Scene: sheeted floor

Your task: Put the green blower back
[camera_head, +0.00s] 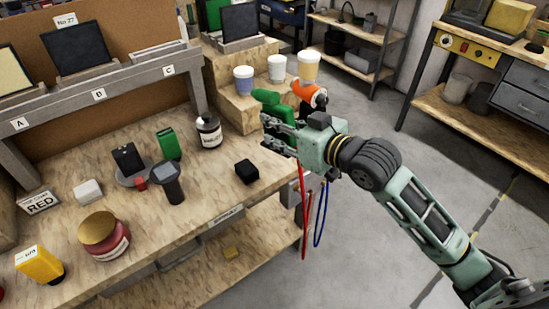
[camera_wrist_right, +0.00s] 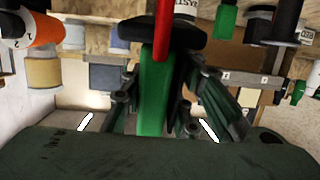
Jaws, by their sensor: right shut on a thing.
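The green blower (camera_head: 267,98) is at the right end of the workbench, beside the stepped wooden stand. My right gripper (camera_head: 276,130) comes in from the right and is shut on it. In the right wrist view the blower's green body (camera_wrist_right: 154,95) shows between the fingers. Part of it is hidden by the gripper in the head view. An orange tool (camera_head: 309,93) is just behind my right gripper, and it also shows in the wrist view (camera_wrist_right: 42,30). My left gripper is not in view.
Three cups (camera_head: 277,68) stand on the stepped wooden stand (camera_head: 237,108). A red cord (camera_head: 303,205) and a blue cord (camera_head: 320,215) hang below my right gripper. A black block (camera_head: 247,172) and a white-labelled jar (camera_head: 209,130) stand on the workbench (camera_head: 215,195). Open floor lies right.

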